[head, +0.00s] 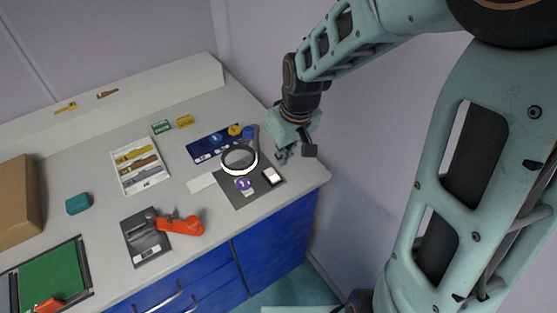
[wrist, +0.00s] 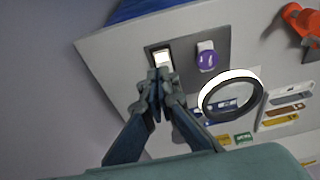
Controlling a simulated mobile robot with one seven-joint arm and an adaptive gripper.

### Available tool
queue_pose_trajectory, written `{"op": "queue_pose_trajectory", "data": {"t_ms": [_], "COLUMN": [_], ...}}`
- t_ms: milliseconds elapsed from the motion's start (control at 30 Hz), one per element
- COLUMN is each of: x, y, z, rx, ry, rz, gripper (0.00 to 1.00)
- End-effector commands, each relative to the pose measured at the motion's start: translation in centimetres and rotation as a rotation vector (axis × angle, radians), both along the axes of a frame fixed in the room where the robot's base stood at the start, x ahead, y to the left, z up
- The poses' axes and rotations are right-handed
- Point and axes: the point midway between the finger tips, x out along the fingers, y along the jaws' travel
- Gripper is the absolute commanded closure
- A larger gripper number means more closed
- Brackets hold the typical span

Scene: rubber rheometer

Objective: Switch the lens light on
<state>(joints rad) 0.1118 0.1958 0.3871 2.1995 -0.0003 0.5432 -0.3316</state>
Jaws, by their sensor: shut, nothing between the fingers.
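The magnifier lens (head: 239,159) is a round ring on a dark grey base plate (head: 236,196) near the counter's right end. A bright white band shows along its near side, and also in the wrist view (wrist: 231,97). A white switch (head: 272,176) in a dark frame sits at the plate's right edge; it also shows in the wrist view (wrist: 163,61). My gripper (head: 282,157) is shut and empty, just behind the switch. In the wrist view its fingertips (wrist: 159,76) overlap the switch's lower edge; I cannot tell whether they touch it.
A purple round piece (head: 243,184) lies left of the switch. A blue tray (head: 216,144) with round pieces is behind the lens. An orange-handled tool (head: 180,224) and a white tray (head: 140,182) stand to the left. A wall closes the right side.

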Motion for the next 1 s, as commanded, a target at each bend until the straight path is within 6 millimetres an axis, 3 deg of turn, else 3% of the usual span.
{"op": "queue_pose_trajectory", "data": {"t_ms": [300,1000], "x": [-1.4,-0.9], "y": [-0.9,-0.5], "z": [2.9,3.6], "rx": [0.0,0.01], "ry": [0.0,-0.016], "rz": [0.0,0.004], "gripper": [1.0,1.0]}}
